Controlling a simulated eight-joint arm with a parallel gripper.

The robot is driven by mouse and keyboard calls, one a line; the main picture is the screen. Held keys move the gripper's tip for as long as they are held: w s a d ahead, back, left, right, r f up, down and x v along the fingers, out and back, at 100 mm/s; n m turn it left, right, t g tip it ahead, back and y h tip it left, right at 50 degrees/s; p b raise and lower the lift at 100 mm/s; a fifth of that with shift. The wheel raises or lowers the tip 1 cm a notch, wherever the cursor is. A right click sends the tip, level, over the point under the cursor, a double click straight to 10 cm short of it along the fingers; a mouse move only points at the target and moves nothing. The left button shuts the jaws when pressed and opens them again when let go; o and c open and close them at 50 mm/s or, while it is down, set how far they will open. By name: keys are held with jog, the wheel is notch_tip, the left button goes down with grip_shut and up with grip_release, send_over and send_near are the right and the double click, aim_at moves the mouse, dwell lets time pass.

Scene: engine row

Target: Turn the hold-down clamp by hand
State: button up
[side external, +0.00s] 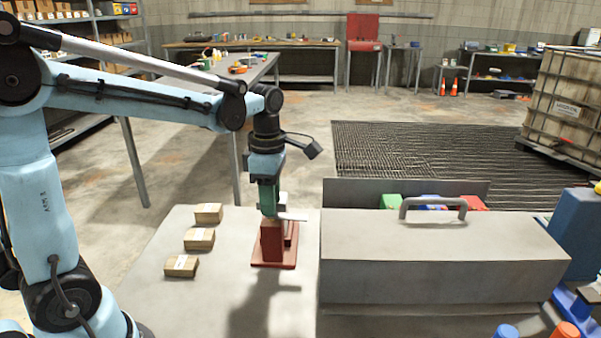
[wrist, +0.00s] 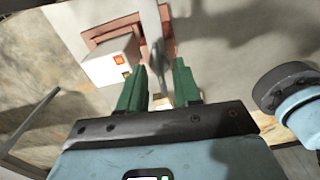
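The hold-down clamp (side external: 273,245) is a dark red block on a flat red base plate, with a pale bar (side external: 291,217) sticking out to the right at its top. In the wrist view the pale bar (wrist: 150,22) runs down from the top edge over the red base (wrist: 101,31). My gripper (side external: 268,212) has green fingers and points down at the top of the clamp. In the wrist view my gripper (wrist: 160,68) is open, with the grey bar end between its fingers and gaps visible on both sides. Contact cannot be told.
Several small cardboard boxes (side external: 199,239) lie left of the clamp on the table (side external: 150,270). A large grey toolbox (side external: 430,255) with a handle stands close on the right.

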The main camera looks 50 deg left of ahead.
grip_shut()
dwell(1.4)
